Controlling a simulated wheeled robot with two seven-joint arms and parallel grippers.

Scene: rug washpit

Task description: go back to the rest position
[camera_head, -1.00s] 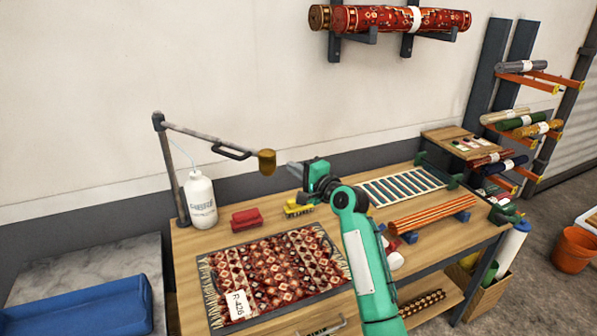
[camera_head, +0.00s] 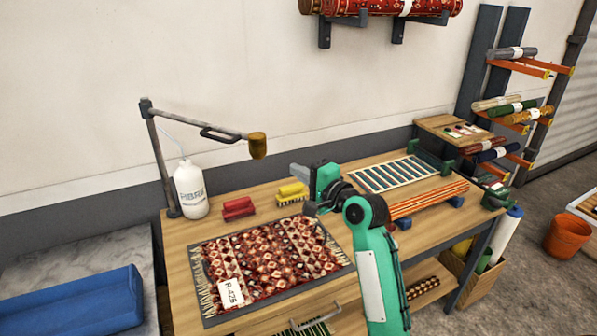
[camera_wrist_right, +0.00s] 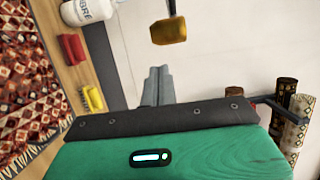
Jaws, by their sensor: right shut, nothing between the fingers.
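My right gripper (camera_head: 298,170) is shut and empty, held above the back part of the wooden bench (camera_head: 184,262). In the right wrist view its two grey fingers (camera_wrist_right: 156,86) lie together. It hangs over the yellow brush (camera_head: 291,193) and right of the nozzle arm's amber head (camera_head: 257,145), apart from both. The green right arm reaches in from the bottom right. My left gripper is not in view.
A patterned rug (camera_head: 285,262) lies on the bench front. Behind it are a red brush (camera_head: 238,208) and a white bottle (camera_head: 191,188). A blue tray (camera_head: 80,305) is at left.

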